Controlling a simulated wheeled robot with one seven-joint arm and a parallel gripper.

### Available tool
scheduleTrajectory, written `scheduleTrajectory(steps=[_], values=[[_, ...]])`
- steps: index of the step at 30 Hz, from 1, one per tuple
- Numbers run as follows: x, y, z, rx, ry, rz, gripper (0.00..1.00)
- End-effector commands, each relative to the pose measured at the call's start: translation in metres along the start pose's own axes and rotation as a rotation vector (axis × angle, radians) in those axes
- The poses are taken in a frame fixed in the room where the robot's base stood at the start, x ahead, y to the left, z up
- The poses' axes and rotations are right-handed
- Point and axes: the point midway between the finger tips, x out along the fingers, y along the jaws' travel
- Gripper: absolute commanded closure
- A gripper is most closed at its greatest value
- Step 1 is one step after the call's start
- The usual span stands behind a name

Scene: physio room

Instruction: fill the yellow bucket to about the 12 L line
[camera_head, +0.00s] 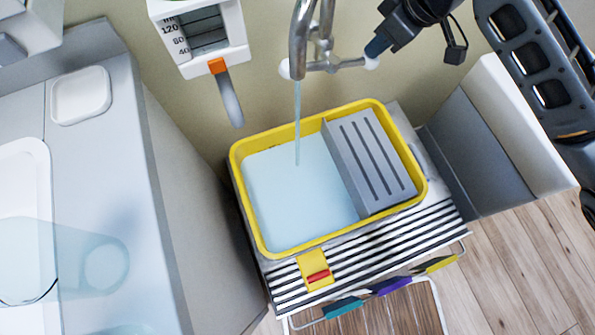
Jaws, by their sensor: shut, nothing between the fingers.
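The yellow bucket (240,205) is a rectangular tub standing below the tap (299,40). A thin stream of water (297,120) runs from the spout into pale blue water (290,195) in its left part. A grey slotted insert (395,160) takes up the right part. I cannot make out a 12 L line on the inside wall. My gripper (376,47) comes in from the top right, shut and empty. Its tip is close to the white-ended tap lever (371,62); I cannot tell whether they touch.
The bucket sits on a striped surface (365,255) with a rail of coloured tags (390,286) at its front. A grey counter (110,170) with a white basin (25,165) is at left. A gauge (203,30) hangs on the wall. Wooden floor (520,270) is clear at lower right.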

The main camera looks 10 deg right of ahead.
Motion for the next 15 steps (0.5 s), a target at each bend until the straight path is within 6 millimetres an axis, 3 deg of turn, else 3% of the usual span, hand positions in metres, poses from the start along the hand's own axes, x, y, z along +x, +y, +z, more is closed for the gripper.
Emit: scheduleTrajectory(steps=[8,15], values=[[-0.002,0.000,-0.001,0.000,-0.001,-0.001,1.00],[-0.028,0.000,-0.012,0.000,0.001,-0.001,1.00]])
